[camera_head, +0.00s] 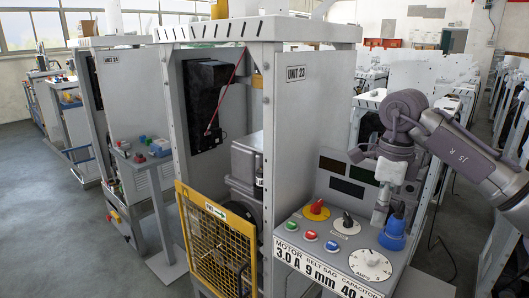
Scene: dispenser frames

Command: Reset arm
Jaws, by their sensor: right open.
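My right arm comes in from the right edge. Its gripper (381,214) points down over the right side of the grey control panel (322,262). It is open, and I see nothing held in it. A blue knob-like part (393,236) stands on the panel close beside the fingertips; I cannot tell whether they touch. My left gripper is not in view.
The panel carries a yellow-and-red switch (316,210), a black knob (347,222), a white dial (370,264), and green and red buttons. The UNIT 23 frame (308,130) stands behind it. A yellow mesh guard (216,246) is at lower left. Open floor lies far left.

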